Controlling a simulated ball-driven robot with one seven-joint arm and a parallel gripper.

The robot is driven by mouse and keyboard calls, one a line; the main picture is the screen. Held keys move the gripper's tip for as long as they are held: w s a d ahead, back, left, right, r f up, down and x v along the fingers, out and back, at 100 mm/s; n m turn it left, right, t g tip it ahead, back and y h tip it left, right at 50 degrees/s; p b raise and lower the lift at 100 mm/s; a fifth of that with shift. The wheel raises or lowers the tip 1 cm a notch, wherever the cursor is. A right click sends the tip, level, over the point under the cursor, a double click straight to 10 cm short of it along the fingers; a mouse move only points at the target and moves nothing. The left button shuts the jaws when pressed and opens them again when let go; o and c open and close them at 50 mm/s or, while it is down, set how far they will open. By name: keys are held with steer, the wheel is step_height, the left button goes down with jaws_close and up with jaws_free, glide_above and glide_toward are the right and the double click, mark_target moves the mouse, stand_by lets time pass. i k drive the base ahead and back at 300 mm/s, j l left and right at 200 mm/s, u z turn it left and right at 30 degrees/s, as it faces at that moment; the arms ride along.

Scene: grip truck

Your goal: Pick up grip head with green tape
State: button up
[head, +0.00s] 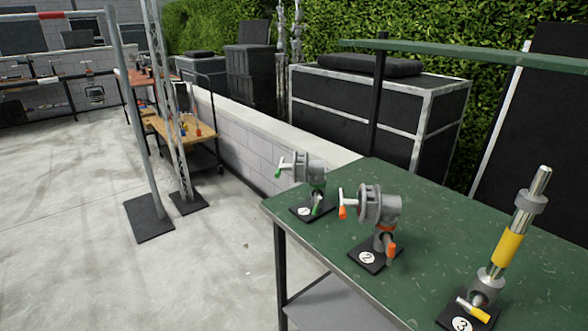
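The grip head with green tape (310,172) stands on a small black base marked with a white number, near the far left corner of the green table (440,235). It is grey metal, with a T-handle pointing left and green tape on its handles. A second grip head with orange tape (377,208) stands on a black base marked 2, nearer and to the right. A metal rod piece with yellow tape (508,245) stands tilted on a base marked 3 at the right front. My gripper is not in view.
A green bar on a black post (376,105) rises behind the table. Black cases (375,105) stand beyond a low white wall (255,125). Metal stands with flat black bases (149,218) are at the left. A wooden cart (180,130) is farther back. Concrete floor (70,210) at left is open.

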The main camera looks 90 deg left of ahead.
mark_target(317, 167)
steer(key=u, duration=2.2)
